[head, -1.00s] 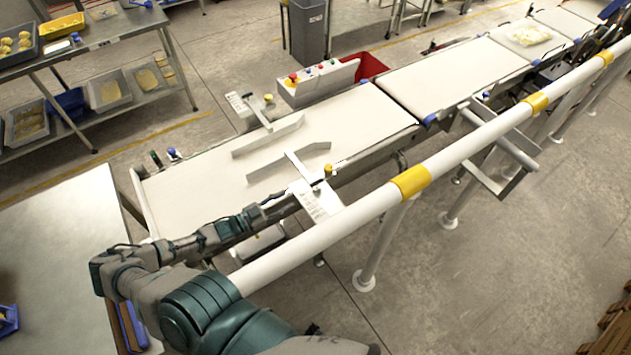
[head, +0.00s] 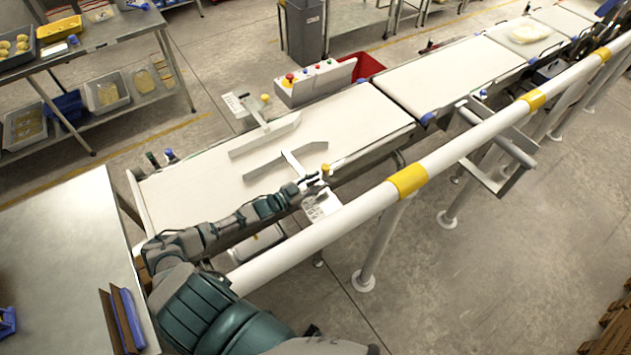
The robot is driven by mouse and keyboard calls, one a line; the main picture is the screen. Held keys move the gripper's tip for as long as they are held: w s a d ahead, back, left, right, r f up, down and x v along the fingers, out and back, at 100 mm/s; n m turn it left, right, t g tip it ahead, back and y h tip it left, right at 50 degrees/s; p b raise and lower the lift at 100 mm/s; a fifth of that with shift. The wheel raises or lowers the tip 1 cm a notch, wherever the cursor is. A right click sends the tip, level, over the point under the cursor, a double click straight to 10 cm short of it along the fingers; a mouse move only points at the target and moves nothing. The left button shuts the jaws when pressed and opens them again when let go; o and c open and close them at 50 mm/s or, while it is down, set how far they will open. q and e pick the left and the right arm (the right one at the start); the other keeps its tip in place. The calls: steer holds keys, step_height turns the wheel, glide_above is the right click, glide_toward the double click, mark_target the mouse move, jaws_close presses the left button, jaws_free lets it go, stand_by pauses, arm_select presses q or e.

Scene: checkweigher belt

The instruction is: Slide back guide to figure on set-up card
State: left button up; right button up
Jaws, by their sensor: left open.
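The back guide (head: 265,137) is a pale rail along the far side of the near belt. Its bracket has a yellow knob (head: 265,98) and a white scale plate (head: 236,104). The front guide (head: 285,160) lies nearer me, with its own yellow knob (head: 326,168) and scale plate (head: 322,205). My left gripper (head: 317,181) is open beside the front guide's knob and plate; contact cannot be told. It is apart from the back guide. The scale figures are too small to read. I cannot make out a set-up card. My right gripper is not in view.
A white rail with yellow bands (head: 408,180) runs across in front of the belt (head: 360,110). A button box (head: 315,82) and red bin (head: 368,66) stand behind. A pale pack (head: 530,34) lies on a farther belt. A table (head: 60,235) is at left.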

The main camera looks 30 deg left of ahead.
arm_select(q)
steer(key=shift+c, duration=1.1)
steer(key=c, duration=0.4)
steer(key=shift+a, duration=0.15)
jaws_close()
steer(key=shift+a+f, duration=0.2)
steer(key=shift+a, duration=0.05)
steer(key=shift+s+d+p, duration=0.2)
steer(key=shift+d+p, duration=0.25)
steer(key=shift+p, duration=0.1)
steer(key=shift+s+d, duration=0.1)
steer(key=shift+d, duration=0.1)
steer(key=shift+d+f, duration=0.1)
steer(key=shift+d, duration=0.05)
steer(key=shift+o, duration=2.1)
jaws_free()
steer(key=shift+o, duration=1)
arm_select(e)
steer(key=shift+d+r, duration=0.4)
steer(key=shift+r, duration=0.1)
arm_select(q)
steer(key=shift+a, duration=0.25)
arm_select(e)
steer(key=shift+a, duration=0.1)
